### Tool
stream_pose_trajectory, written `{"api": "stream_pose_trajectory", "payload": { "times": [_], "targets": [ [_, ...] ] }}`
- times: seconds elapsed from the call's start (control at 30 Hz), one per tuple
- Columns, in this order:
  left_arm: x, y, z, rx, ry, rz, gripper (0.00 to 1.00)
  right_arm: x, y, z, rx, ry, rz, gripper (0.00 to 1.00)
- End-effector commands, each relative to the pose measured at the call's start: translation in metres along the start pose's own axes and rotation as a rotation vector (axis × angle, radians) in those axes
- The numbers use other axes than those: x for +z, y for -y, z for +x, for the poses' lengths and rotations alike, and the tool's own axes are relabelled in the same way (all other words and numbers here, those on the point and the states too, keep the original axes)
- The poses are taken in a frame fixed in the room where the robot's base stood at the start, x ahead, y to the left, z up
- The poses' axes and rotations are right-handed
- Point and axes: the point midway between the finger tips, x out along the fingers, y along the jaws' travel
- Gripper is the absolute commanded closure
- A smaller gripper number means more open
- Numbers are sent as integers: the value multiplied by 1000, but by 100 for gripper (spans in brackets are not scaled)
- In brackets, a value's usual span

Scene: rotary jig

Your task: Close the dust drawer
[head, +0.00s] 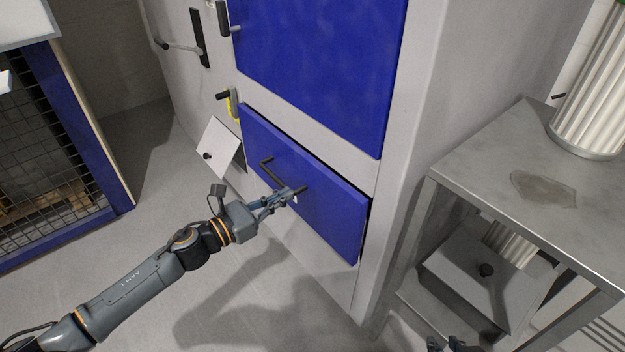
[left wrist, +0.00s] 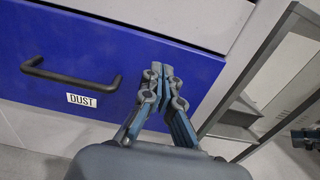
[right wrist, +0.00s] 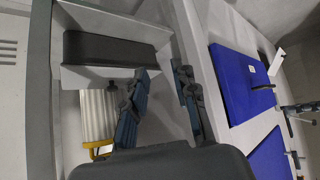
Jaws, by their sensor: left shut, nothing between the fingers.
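The dust drawer (head: 320,205) is a blue front low in the grey machine, with a dark bar handle. A dark gap along its top and right edge shows that it stands a little proud of the cabinet. Its white DUST label (left wrist: 82,100) shows below the handle (left wrist: 70,78) in the left wrist view. My left gripper (head: 291,194) is shut and empty, in front of the drawer; its fingertips (left wrist: 162,72) are right of the handle. I cannot tell whether they touch the front. My right gripper (right wrist: 166,78) is open and empty, away from the drawer.
A larger blue panel (head: 320,65) is above the drawer. A white plate with a black knob (head: 219,147) sticks out to its left. A metal table (head: 480,155) stands close on the right, with a grey box (head: 485,270) below. Floor in front is clear.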

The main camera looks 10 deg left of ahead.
Motion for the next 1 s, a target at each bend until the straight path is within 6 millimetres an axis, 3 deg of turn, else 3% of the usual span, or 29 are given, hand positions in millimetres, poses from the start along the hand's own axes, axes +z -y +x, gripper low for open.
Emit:
{"api": "stream_pose_trajectory", "payload": {
  "times": [0.2,0.43,1.0],
  "targets": [
    [1,-1,46,0,4,-1,100,-4,0,1,-1,-21,0,72],
    [0,0,78,0,1,-2,100,-14,1,3,-3,-71,-2,72],
    [0,0,91,1,1,-3,100,-23,2,4,-5,-112,-3,72]
  ]
}}
